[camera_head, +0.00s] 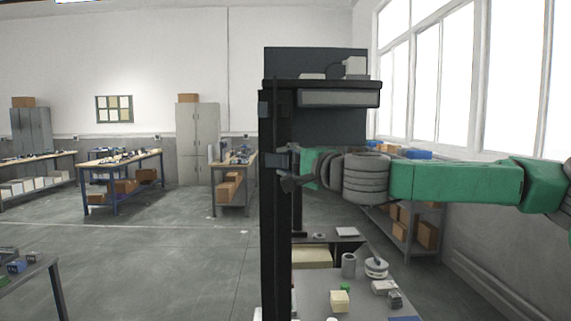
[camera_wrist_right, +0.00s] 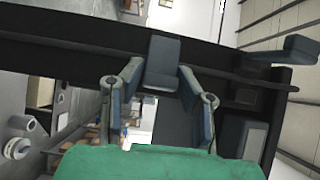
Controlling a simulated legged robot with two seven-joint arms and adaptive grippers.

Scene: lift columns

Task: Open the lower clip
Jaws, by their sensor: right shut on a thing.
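A tall black column (camera_head: 275,220) stands in the middle of the head view, and in the wrist view it crosses as a dark bar (camera_wrist_right: 60,35). The lower clip, a grey-blue block (camera_wrist_right: 163,52), sits on it between my right fingertips. The upper clip (camera_head: 263,108) is higher on the column; it also shows at the right of the wrist view (camera_wrist_right: 295,50). My right gripper (camera_head: 287,172) reaches in from the right and is shut on the lower clip; in the wrist view its fingers (camera_wrist_right: 160,82) flank the block. My left gripper is out of view.
A black shelf top (camera_head: 320,86) with items juts right from the column above my arm. Below my arm is a grey table (camera_head: 312,287) with small parts. Workbenches (camera_head: 120,158) and cabinets stand farther back. The floor at left is mostly clear.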

